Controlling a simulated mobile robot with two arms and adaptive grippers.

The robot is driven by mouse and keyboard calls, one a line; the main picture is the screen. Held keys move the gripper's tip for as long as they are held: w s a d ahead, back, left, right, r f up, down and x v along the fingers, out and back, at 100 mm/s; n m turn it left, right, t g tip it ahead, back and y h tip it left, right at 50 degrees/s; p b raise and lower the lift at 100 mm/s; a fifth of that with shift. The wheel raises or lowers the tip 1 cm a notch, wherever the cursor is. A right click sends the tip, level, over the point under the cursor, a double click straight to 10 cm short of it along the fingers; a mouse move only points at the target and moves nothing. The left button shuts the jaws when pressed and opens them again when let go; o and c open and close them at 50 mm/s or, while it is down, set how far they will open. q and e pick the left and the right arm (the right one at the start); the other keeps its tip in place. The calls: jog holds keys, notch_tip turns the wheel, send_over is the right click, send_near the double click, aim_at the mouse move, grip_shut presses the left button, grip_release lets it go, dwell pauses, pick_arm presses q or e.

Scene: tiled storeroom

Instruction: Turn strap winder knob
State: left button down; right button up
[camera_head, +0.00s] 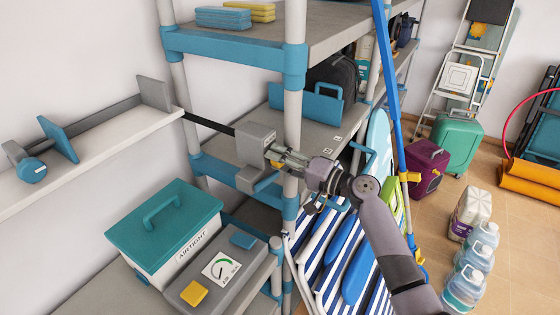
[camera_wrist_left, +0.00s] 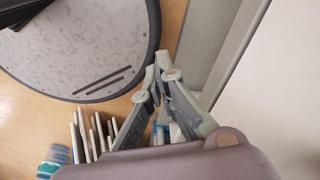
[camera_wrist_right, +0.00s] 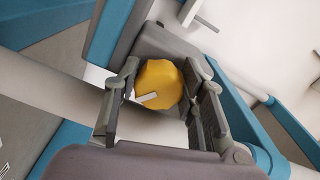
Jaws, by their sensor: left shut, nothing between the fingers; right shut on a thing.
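The strap winder (camera_head: 255,143) is a grey box at the post of the teal shelf in the head view. A black strap (camera_head: 208,123) runs taut from it to a grey bracket on the white wall shelf. Its yellow faceted knob (camera_wrist_right: 158,84) with a white mark shows in the right wrist view. My right gripper (camera_head: 283,160) is at the winder's right side, shut on the knob, with a finger on either side of it. In the head view the gripper mostly hides the knob. My left gripper (camera_wrist_left: 158,82) is shut and empty in the left wrist view, outside the head view.
A shelf post (camera_head: 293,90) stands right beside the winder and gripper. Below left are a teal-lidded box (camera_head: 165,226) and a grey gauge unit (camera_head: 222,268). A blue pole (camera_head: 388,75) and striped folding chairs stand close to my right arm.

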jog(key=m+p, duration=0.1)
jog(key=m, duration=0.3)
jog(key=shift+r+m, duration=0.1)
jog(key=shift+m, duration=0.2)
dwell(0.3)
jog(key=o, duration=1.2)
jog(key=shift+c, duration=0.2)
jog(key=v, duration=1.2)
